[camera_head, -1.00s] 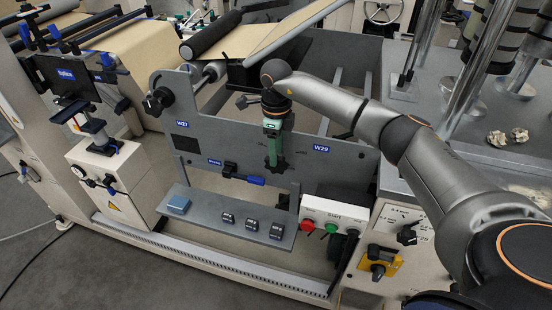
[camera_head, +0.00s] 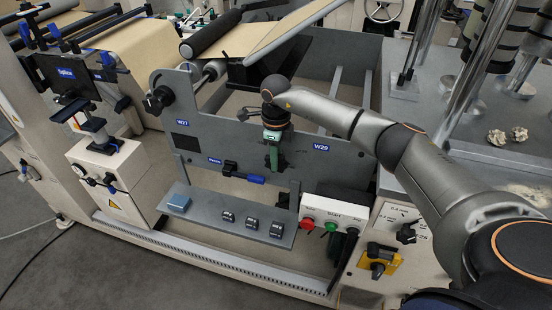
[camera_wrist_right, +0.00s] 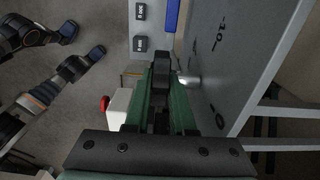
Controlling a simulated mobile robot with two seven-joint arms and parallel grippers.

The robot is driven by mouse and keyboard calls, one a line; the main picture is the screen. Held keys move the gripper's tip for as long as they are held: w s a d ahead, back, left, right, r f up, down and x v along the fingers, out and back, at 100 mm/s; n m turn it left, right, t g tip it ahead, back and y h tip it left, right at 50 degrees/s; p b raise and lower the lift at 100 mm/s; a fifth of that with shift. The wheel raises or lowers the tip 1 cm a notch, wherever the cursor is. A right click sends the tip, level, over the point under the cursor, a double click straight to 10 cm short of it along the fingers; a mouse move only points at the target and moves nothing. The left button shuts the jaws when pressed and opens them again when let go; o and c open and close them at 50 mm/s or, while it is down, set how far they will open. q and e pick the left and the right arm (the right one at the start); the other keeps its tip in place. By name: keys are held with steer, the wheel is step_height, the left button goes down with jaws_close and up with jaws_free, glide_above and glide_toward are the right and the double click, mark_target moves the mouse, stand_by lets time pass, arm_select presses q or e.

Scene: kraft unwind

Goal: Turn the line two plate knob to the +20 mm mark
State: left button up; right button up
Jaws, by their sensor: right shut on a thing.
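My right gripper (camera_head: 273,168) is at the front of the grey plate (camera_head: 215,140), between the W27 and W29 labels. In the right wrist view its two green fingers (camera_wrist_right: 161,88) are shut on a black knob (camera_wrist_right: 161,77), beside a silver round part (camera_wrist_right: 187,80). In the head view the gripper hides this knob. The plate face in the wrist view (camera_wrist_right: 225,75) carries dark scale marks and numerals, including a 0 and what looks like a 10. I cannot read the knob's setting. My left gripper is not in view.
Below is a grey shelf (camera_head: 200,215) with several small devices. A start box (camera_head: 334,214) with red and green buttons stands at lower right. Another black knob (camera_head: 158,100) is at the plate's left.

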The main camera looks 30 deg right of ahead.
jaws_close()
steer(key=shift+s+d+f+t+y+b, duration=0.15)
steer(key=shift+f+t+y+b, duration=0.05)
steer(key=shift+t+y+b, duration=0.55)
steer(key=t+y+b, duration=0.1)
steer(key=b, duration=0.1)
steer(key=t+y+b, duration=0.1)
steer(key=t+b, duration=0.1)
steer(key=b, duration=0.1)
steer(key=shift+s+d+f, duration=0.1)
steer(key=shift+s+f, duration=0.05)
steer(key=shift+t+y+b, duration=0.25)
steer(key=shift+y+b, duration=0.1)
steer(key=shift+b, duration=0.35)
steer(key=shift+r+t, duration=0.25)
steer(key=shift+t, duration=0.05)
